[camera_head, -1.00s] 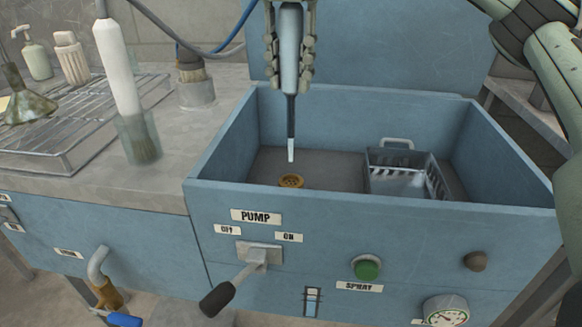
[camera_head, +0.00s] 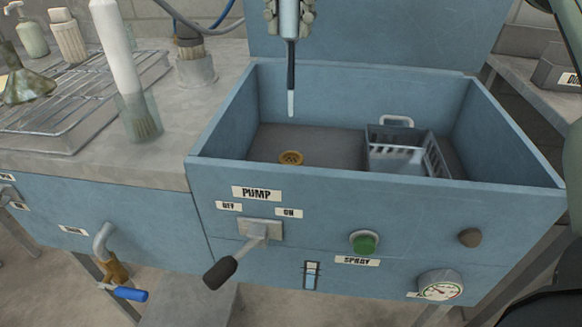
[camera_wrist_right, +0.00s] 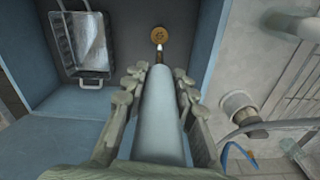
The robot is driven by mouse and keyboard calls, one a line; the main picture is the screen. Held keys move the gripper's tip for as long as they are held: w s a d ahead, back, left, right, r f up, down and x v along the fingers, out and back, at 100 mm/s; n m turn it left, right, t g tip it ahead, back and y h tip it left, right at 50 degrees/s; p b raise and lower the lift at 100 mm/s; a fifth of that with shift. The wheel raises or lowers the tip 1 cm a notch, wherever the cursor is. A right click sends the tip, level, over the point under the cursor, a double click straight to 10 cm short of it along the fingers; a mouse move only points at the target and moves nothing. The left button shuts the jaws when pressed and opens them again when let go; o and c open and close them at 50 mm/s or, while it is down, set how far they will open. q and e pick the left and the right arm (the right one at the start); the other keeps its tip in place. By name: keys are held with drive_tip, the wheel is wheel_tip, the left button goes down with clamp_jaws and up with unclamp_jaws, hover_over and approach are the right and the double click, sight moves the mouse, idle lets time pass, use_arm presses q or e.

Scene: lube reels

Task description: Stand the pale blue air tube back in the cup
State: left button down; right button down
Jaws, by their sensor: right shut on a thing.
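My right gripper (camera_head: 290,16) is shut on the pale blue air tube (camera_head: 289,20), which hangs upright over the basin. Its dark stem ends in a white tip (camera_head: 290,103) in the air above the basin floor. In the right wrist view the tube (camera_wrist_right: 160,115) lies between the fingers of my right gripper (camera_wrist_right: 158,92). A clear cup (camera_head: 140,119) stands on the counter left of the basin, with a white-handled brush (camera_head: 115,45) leaning in it. A grey metal cup (camera_head: 196,71) behind it holds another brush. My left gripper is not in view.
The blue basin (camera_head: 370,177) holds a grey wire basket (camera_head: 405,150) and a brass drain (camera_head: 291,158). The pump lever (camera_head: 238,257) sticks out in front. A wire rack (camera_head: 70,100) with bottles behind fills the left counter.

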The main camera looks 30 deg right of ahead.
drive_tip(key=shift+r, duration=7)
drive_tip(key=shift+f, duration=0.1)
